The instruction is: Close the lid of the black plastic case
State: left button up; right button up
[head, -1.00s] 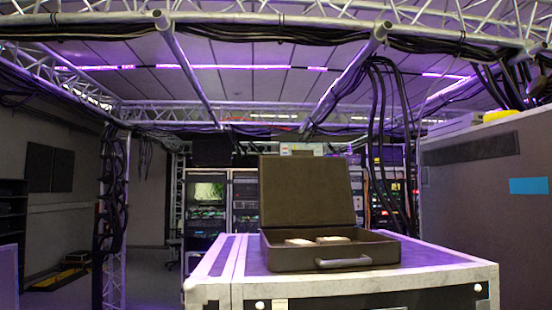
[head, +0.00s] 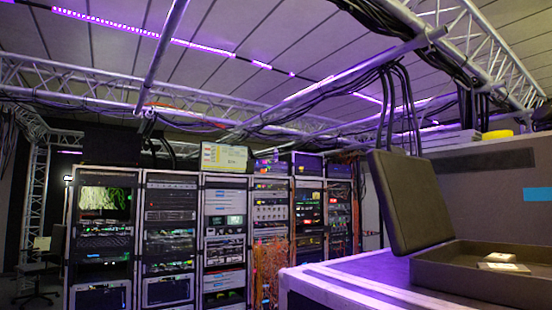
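The black plastic case (head: 440,272) sits on top of a purple-lit flight case at the lower right of the head view. Its lid (head: 412,200) stands open, tilted up and back from the tray part. Small pale items (head: 500,262) lie inside the tray. The right part of the case is cut off by the picture edge. Neither of my grippers is in view.
The flight case top (head: 350,270) has bare room left of the black case. A large grey case (head: 490,190) stands behind it at the right. Equipment racks (head: 215,235) line the back. Cables (head: 398,105) hang from the truss above.

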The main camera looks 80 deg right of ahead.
aim_at(416, 218)
jog(key=i, duration=0.6)
jog(key=z, duration=1.9)
jog(key=i, duration=2.1)
jog(key=z, duration=3.1)
